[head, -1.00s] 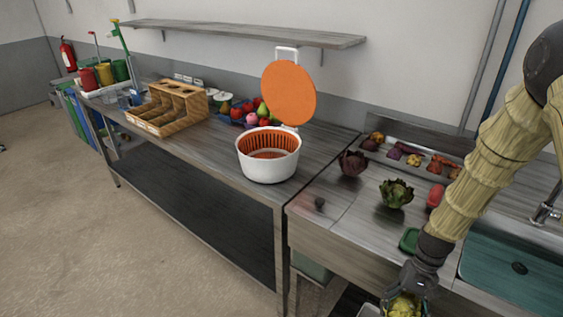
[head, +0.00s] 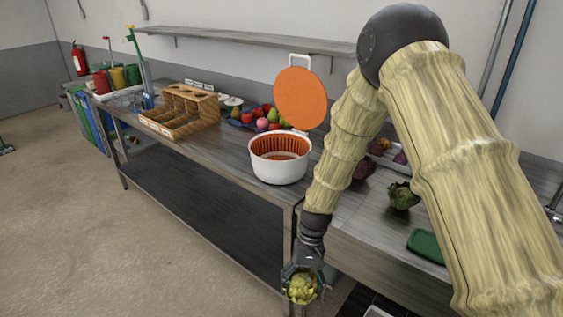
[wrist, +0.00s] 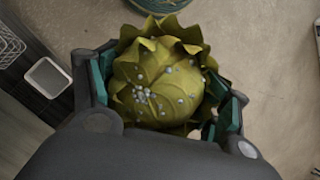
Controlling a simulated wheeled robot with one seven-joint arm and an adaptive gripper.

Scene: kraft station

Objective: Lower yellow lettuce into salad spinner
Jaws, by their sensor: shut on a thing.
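The yellow lettuce (head: 301,287) is held in my gripper (head: 302,272), in front of the table edge and below the level of the tabletop. In the wrist view the lettuce (wrist: 160,85) fills the space between the fingers, with pale drops on its leaves. My gripper is shut on it. The white salad spinner (head: 280,170) with an orange basket stands on the table, behind and above the gripper in the head view. Its orange lid (head: 301,98) is tilted up at the back, so the bowl is open. The basket's floor is only partly visible.
A wooden divided box (head: 183,110) and a tray of fruit (head: 262,120) stand left of the spinner. A green lettuce (head: 402,196) and a green board (head: 426,245) lie on the right counter. A wall shelf (head: 230,40) runs above. Open floor lies to the left.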

